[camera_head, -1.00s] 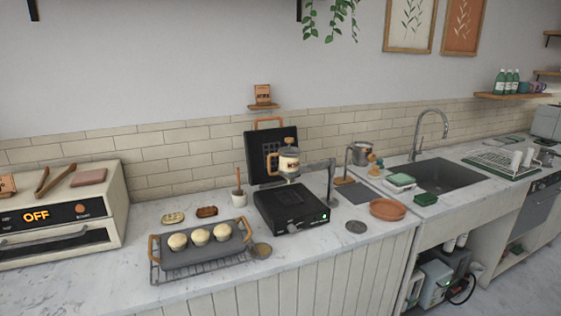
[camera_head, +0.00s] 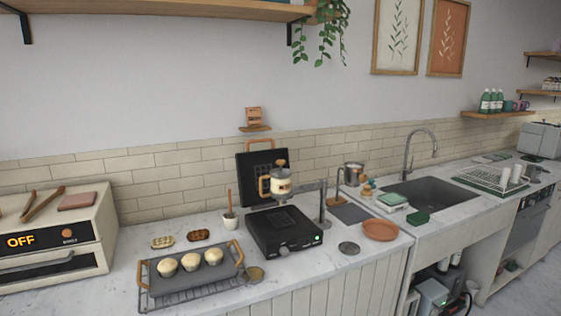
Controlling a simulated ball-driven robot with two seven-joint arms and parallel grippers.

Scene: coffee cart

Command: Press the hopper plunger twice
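The hopper (camera_head: 281,184) is a cream container with a dark label and an orange-brown side handle, held on a grey stand arm above a black machine (camera_head: 285,232). Its plunger (camera_head: 281,164) is a brown knob standing up on top of the lid. A small green light shows on the machine's front. Neither of my grippers is in view, and nothing touches the hopper or plunger.
A dark tray (camera_head: 162,282) with three buns sits on a wire rack at front left. The oven (camera_head: 70,261) reading OFF stands farther left. A terracotta plate (camera_head: 380,230) and the sink (camera_head: 430,193) lie right. A wooden shelf (camera_head: 180,10) hangs above.

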